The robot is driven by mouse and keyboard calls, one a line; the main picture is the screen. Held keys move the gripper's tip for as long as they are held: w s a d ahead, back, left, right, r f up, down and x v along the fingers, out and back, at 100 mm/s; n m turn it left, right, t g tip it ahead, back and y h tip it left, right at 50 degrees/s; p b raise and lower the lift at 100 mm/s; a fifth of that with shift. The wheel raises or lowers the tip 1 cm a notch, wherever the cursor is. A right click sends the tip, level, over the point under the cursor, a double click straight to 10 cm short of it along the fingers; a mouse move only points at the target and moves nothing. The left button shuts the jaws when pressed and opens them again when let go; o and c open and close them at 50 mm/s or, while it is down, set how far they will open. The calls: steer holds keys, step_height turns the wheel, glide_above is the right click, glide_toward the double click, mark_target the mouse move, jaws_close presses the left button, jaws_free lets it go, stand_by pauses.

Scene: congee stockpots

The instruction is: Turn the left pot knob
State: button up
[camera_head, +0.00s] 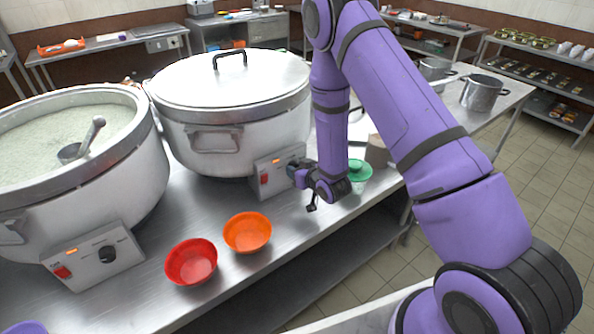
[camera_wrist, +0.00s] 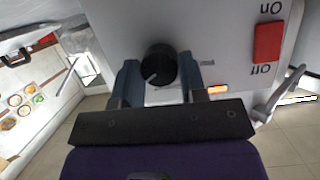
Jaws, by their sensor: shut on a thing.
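The left pot (camera_head: 150,165) is a large open steel stockpot of pale congee with a ladle (camera_head: 82,145) in it. Its control box (camera_head: 85,268) carries a black knob (camera_head: 107,253) and a red switch; no gripper is near it. The right pot (camera_head: 240,125) has a lid on. My gripper (camera_head: 297,172) is at the right pot's control box (camera_head: 270,172) and hides its knob in the head view. In the wrist view my gripper's blue-grey fingers stand on both sides of that black knob (camera_wrist: 158,65), shut on it. The knob's white mark points to the lower left.
A red bowl (camera_head: 191,262) and an orange bowl (camera_head: 247,232) stand on the steel counter (camera_head: 185,215) in front of the pots. A green dish (camera_head: 358,171) lies right of my gripper. A small pot (camera_head: 483,93) stands farther right.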

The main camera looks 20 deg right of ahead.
steer(key=shift+m+y, duration=0.3)
steer(key=shift+m, duration=0.4)
steer(key=o, duration=0.9)
steer(key=shift+d, duration=0.1)
steer(key=v, duration=1)
steer(key=shift+s+d+r, duration=0.15)
steer(key=shift+s+r, duration=0.05)
steer(key=shift+s, duration=0.1)
